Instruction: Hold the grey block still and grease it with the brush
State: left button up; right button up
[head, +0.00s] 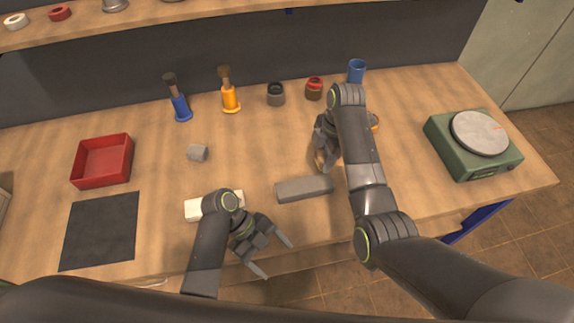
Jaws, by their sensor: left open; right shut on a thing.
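A long grey block (304,188) lies flat on the bench, front of centre. My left gripper (276,257) is open and empty, in front of the block and to its left, apart from it. My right gripper (324,148) is just behind the block's right part, shut on a tan thing (319,161) that is mostly hidden; I cannot tell for sure that it is a brush. A blue brush (181,107) and an orange brush (230,97) stand upright, bristles up, at the back left.
A white block (197,210) lies partly behind my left arm. A small grey piece (197,153), red tray (131,160) and dark mat (100,230) are left. Dark jar (276,94), red-topped jar (314,90) and blue cup (356,70) stand behind. A green scale (455,153) is right.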

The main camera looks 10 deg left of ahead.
aim_at(303, 185)
pick_arm(q)
jog(key=w+r+n+t, duration=0.1)
jog(key=w+n, duration=0.1)
jog(key=w, duration=0.1)
jog(key=w+r+n+y, duration=0.1)
jog(key=w+n, duration=0.1)
jog(key=w, duration=0.2)
jog(key=w+d+r+n+t+y, duration=0.1)
jog(key=w+r, duration=0.1)
jog(key=w, duration=0.2)
jog(key=shift+w+n+t, duration=0.25)
jog(key=shift+n+t, duration=0.05)
jog(key=shift+n, duration=0.1)
jog(key=w+r+n+t+y, duration=0.25)
jog(key=w+r+n, duration=0.3)
jog(key=w, duration=0.35)
jog(key=shift+h, duration=0.45)
jog(key=x, duration=1.2)
jog(key=shift+d+r, duration=0.2)
jog(key=shift+d, duration=0.1)
jog(key=c, duration=1.3)
